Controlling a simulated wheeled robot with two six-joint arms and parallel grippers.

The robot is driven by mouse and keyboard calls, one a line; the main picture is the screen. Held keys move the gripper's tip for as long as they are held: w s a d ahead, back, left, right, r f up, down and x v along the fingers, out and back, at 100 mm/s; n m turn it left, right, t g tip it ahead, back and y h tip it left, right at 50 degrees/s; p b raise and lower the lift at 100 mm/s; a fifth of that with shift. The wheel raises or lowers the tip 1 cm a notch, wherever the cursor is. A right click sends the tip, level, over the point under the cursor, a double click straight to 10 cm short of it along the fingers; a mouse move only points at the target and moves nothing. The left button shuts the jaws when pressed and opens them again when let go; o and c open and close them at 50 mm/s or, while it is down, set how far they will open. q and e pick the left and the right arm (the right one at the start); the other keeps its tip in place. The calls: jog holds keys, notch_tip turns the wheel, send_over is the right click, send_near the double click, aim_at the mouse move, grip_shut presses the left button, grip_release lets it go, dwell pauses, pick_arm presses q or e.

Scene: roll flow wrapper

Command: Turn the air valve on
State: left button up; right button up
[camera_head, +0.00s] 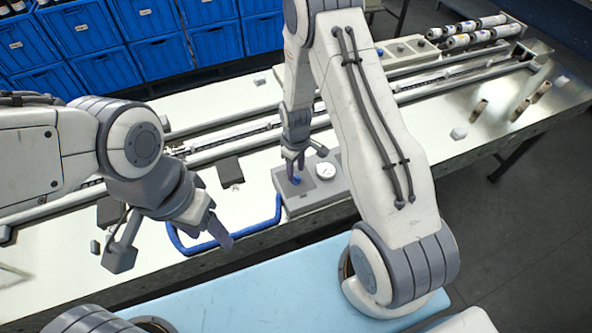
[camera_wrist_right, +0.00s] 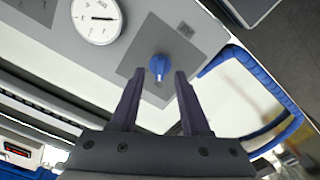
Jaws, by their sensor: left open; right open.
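The air valve is a small blue knob (camera_wrist_right: 159,67) on a dark square plate of a grey panel box (camera_wrist_right: 200,30). In the head view the knob (camera_head: 296,180) shows just below my right gripper (camera_head: 295,166). My right gripper (camera_wrist_right: 155,85) is open, with the knob in line with the gap between its fingertips; I cannot tell whether they touch it. A round white pressure gauge (camera_wrist_right: 97,17) sits on the same panel, also seen in the head view (camera_head: 326,171). My left gripper (camera_head: 178,250) is open and empty above the front of the machine table.
A blue hose (camera_head: 262,224) loops from the panel box along the table's front edge. Blue crates (camera_head: 150,60) stand at the back left. Several printed rolls (camera_head: 468,35) lie at the far right. A light blue surface (camera_head: 260,290) is in front.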

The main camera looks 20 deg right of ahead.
aim_at(296, 178)
jog(key=shift+f, duration=1.2)
grip_shut()
